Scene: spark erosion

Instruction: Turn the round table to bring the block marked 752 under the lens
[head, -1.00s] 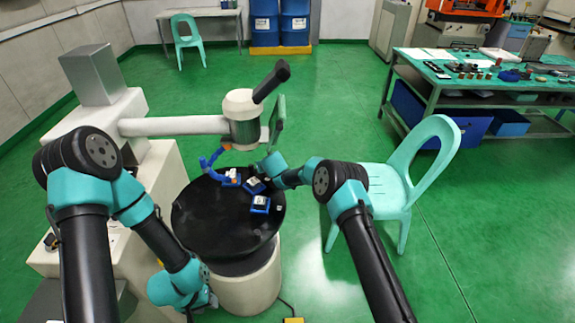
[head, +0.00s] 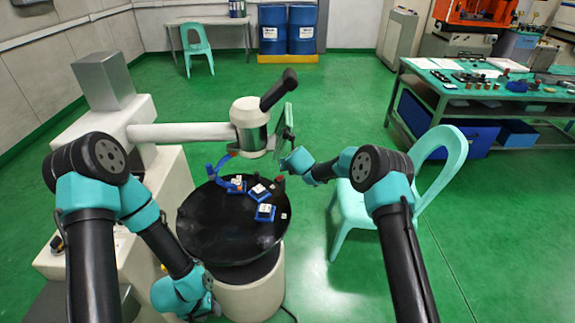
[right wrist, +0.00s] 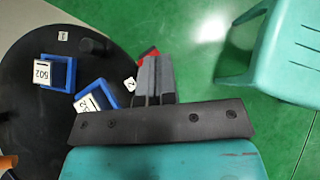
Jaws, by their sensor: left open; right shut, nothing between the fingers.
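The black round table (head: 215,237) bears several blue holders with white-labelled blocks. One block (head: 265,211) sits nearest the front; its label seems to read 602 in the right wrist view (right wrist: 42,72). A second block (head: 258,191) sits behind it, its label partly cut off by my gripper in the wrist view (right wrist: 92,102). A third (head: 236,185) is beside the blue curved arm. I cannot read 752 anywhere. The lens head (head: 251,128) hangs over the table's far side. My right gripper (right wrist: 153,62) is shut and empty at the table's right rim. My left gripper (head: 211,305) is low beside the pedestal, open.
A dark peg (right wrist: 93,46) stands on the table near the rim. A red piece (right wrist: 148,53) shows by my right fingertips. A blue curved arm (head: 219,171) reaches the table's far side. A mint chair (head: 350,208) stands close on the right.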

